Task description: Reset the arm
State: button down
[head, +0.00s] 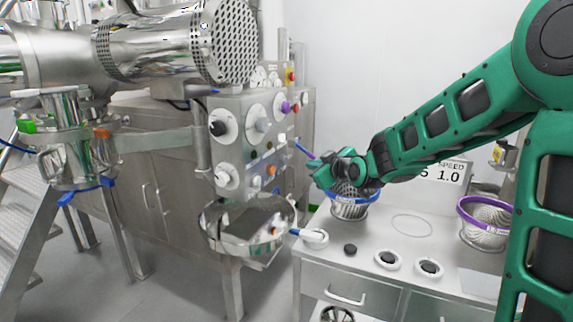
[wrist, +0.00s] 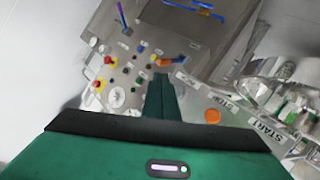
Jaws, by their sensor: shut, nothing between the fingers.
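My green arm reaches in from the right in the head view. My gripper (head: 322,170) is at its end, above the counter and just right of the control panel (head: 250,140). In the wrist view my gripper (wrist: 160,85) shows as a narrow green shape with its fingers together and nothing between them. Beyond it is a grey panel (wrist: 150,28) with red, yellow, blue and orange controls. A blue-rimmed basket (head: 350,207) stands on the counter below my gripper, which partly hides it in the head view.
A purple-rimmed basket (head: 484,232) stands on the counter (head: 400,225) at the right. Black knobs and discs lie near its front edge. A steel machine with a perforated drum (head: 232,40) is at the upper left, and a steel bowl (head: 245,235) hangs below the panel. Stairs are at far left.

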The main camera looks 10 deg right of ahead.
jog(key=s+d+f+m+g+h, duration=0.2)
jog(key=s+d+f+m+g, duration=0.15)
jog(key=s+d, duration=0.5)
jog(key=s+d+f+m+g+h, duration=0.2)
jog(key=s+d+f+m+g, duration=0.3)
jog(key=s, duration=0.6)
jog(key=s+d+f+m+g, duration=0.1)
jog(key=s+g, duration=0.1)
jog(key=s, duration=0.7)
jog(key=s+d+f+m+g+y, duration=0.1)
jog(key=s+m+g, duration=0.1)
jog(key=s, duration=0.8)
jog(key=s+d+f+m+g, duration=0.1)
jog(key=s+m+g, duration=0.1)
jog(key=s, duration=0.7)
jog(key=shift+s+f, duration=0.25)
jog(key=shift+m, duration=0.25)
jog(key=shift+w+f, duration=0.25)
jog(key=shift+w, duration=0.4)
